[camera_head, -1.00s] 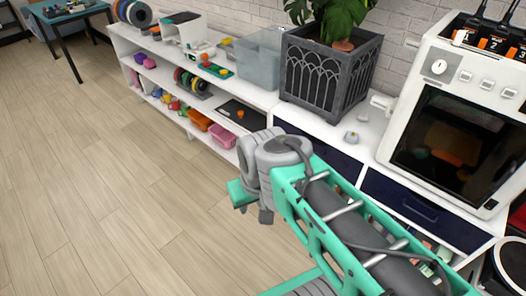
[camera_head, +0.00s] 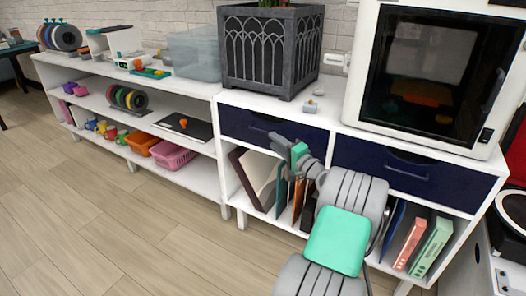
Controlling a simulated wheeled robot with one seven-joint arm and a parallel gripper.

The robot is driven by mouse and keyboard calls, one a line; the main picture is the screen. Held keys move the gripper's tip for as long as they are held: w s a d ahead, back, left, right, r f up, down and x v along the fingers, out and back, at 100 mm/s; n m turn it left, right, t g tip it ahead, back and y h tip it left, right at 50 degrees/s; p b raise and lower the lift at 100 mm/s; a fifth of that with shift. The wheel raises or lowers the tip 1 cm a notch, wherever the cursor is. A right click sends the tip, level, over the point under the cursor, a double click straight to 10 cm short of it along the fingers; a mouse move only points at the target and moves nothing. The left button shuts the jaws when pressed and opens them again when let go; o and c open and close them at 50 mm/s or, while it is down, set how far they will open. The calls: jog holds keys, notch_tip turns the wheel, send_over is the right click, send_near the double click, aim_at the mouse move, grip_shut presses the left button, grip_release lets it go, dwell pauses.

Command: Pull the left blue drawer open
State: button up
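The left blue drawer (camera_head: 242,126) is dark navy and sits closed in the white shelf unit, below the dark planter. My gripper (camera_head: 279,145) is in front of the right part of this drawer's front, near its lower edge. The gripper and wrist cover part of the drawer front, and I cannot make out its handle clearly. Whether the gripper touches the drawer or stands apart from it is not clear. The fingers are small and dark, so their opening does not show.
A right blue drawer (camera_head: 430,188) with a bar handle is closed beside it. Books and folders (camera_head: 262,185) stand in the compartment below. A planter (camera_head: 268,55) and a 3D printer (camera_head: 432,70) stand on top. The wood floor (camera_head: 150,245) in front is clear.

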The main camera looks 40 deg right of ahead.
aim_at(263, 132)
jog(key=w, duration=0.2)
jog(key=w+b, duration=0.1)
jog(key=w, duration=0.2)
jog(key=w+r, duration=0.1)
jog(key=w, duration=0.1)
jog(key=shift+w+d, duration=0.2)
jog(key=shift+w, duration=0.1)
grip_shut()
jog(key=shift+f, duration=0.1)
dwell(0.9)
